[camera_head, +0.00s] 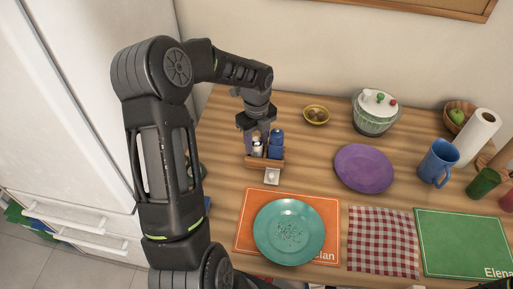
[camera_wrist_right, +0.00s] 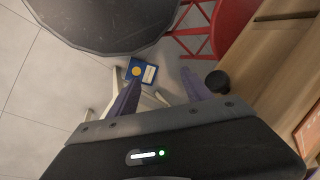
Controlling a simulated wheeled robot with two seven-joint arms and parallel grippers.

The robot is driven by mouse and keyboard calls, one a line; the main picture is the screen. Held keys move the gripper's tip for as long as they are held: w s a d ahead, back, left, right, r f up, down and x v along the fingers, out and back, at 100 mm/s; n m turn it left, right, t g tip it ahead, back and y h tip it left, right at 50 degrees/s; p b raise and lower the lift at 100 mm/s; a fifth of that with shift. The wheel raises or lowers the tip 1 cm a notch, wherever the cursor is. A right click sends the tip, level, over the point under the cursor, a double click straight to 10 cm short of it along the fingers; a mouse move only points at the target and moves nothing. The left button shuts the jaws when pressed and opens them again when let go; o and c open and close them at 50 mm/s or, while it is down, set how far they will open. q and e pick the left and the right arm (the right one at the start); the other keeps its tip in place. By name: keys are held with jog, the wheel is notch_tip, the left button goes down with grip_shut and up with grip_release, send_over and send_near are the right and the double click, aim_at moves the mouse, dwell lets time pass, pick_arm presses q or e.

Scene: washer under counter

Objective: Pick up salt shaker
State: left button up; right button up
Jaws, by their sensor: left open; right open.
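A small wooden caddy (camera_head: 250,162) stands on the counter left of centre in the head view. It holds a small pale shaker-like container (camera_head: 257,148) and a blue container (camera_head: 276,146); which is the salt shaker I cannot tell for sure. My left gripper (camera_head: 258,136) is open and points down at the caddy from above, close to the pale container. Contact cannot be made out. My right gripper (camera_wrist_right: 160,92) is open and empty in the right wrist view, over the floor beside the counter.
A teal plate (camera_head: 289,232) lies on an orange placemat (camera_head: 246,225) in front of the caddy. A small white item (camera_head: 272,177) is at the caddy's front. A yellow bowl (camera_head: 316,115) and purple plate (camera_head: 363,168) are to the right. A red chair (camera_wrist_right: 232,25) shows in the wrist view.

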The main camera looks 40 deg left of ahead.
pick_arm(q)
jog(key=shift+c, duration=0.3)
grip_shut()
jog(key=shift+r, duration=0.1)
notch_tip(320, 180, up, 10)
jog(key=shift+f+b, duration=0.1)
jog(key=shift+b, duration=0.4)
dwell(0.5)
